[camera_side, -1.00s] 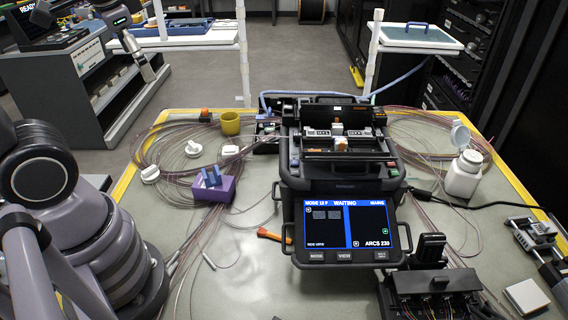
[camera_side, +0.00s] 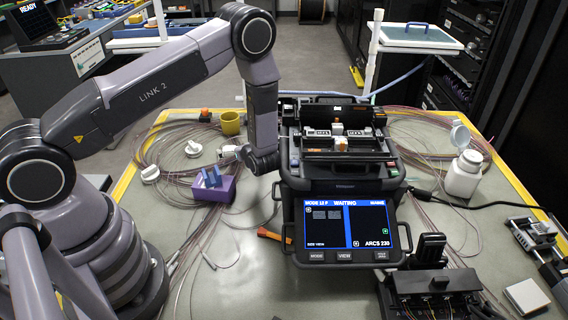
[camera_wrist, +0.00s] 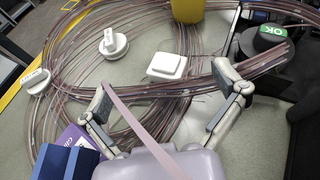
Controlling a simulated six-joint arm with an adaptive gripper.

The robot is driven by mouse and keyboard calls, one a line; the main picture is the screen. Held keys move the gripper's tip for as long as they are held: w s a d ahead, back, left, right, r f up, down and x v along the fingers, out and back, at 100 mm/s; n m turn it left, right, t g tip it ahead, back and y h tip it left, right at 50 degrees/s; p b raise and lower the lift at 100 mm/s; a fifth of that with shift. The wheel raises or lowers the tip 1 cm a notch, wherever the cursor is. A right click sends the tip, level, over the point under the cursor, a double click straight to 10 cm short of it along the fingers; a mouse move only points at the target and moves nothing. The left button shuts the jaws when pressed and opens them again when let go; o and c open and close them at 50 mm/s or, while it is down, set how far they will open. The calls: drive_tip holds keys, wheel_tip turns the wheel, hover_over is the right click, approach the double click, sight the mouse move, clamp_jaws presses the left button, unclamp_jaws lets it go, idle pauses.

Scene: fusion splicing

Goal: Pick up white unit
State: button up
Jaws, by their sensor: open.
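A white square unit (camera_wrist: 167,65) with a raised top lies on the table over the looped fibers, seen in the wrist view. In the side view my gripper partly covers this spot. My gripper (camera_wrist: 163,88) is open and empty, its two fingers spread wide to the left and right of the unit's near side in the picture. I cannot tell the height of the fingers above the unit. In the side view my gripper (camera_side: 238,152) hangs left of the splicer, angled toward the fiber coil.
Two round white knobbed pieces (camera_wrist: 113,43) (camera_wrist: 37,81) lie left of the unit. A yellow cup (camera_wrist: 187,10) stands behind it. A purple block with a blue top (camera_side: 212,187) is near. The black splicer (camera_side: 340,170) stands close on the right.

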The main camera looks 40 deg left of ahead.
sight(230, 149)
drive_tip(key=shift+m+t, duration=0.3)
drive_tip(key=shift+m, duration=0.4)
wheel_tip(230, 149, down, 4)
drive_tip(key=shift+a, duration=0.15)
drive_tip(key=x, duration=0.6)
drive_tip(key=shift+w+a+f, duration=0.15)
drive_tip(key=shift+w+a, duration=0.05)
drive_tip(key=shift+a, duration=0.1)
drive_tip(key=c, duration=1.2)
